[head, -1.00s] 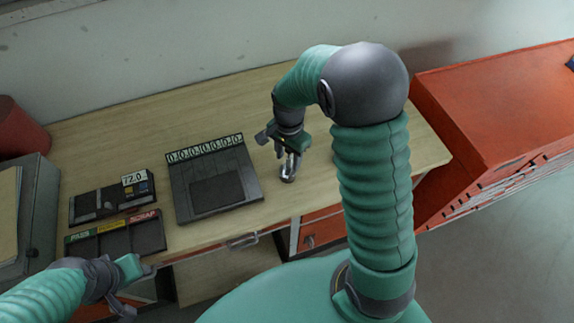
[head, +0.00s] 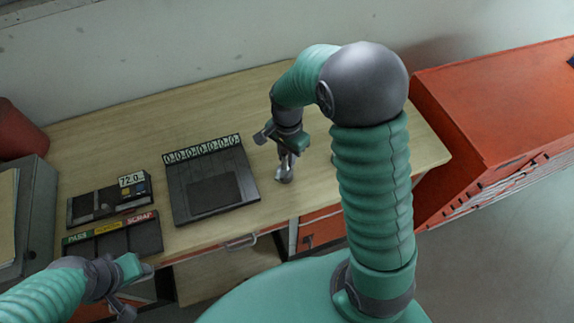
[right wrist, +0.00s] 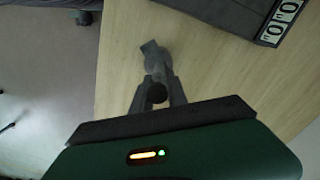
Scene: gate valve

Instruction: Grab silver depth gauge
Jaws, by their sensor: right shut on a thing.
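The silver depth gauge (head: 285,174) is on the wooden workbench, right of the black tray with the number display. My right gripper (head: 287,160) is above it, pointing down, with its fingers shut on its upper part. In the right wrist view the gauge (right wrist: 153,52) shows between and beyond the fingertips of my right gripper (right wrist: 158,80). I cannot tell whether its lower end touches the bench. My left gripper (head: 128,288) is at the lower left, in front of the bench edge, away from the gauge; its fingers seem spread and empty.
The black tray with the number display (head: 180,195) lies left of the gauge. A small device reading 72.0 (head: 110,201) and a sorting tray marked PASS and SCRAP (head: 110,238) are further left. A red cabinet (head: 490,110) stands at the right. Bare bench lies behind the gauge.

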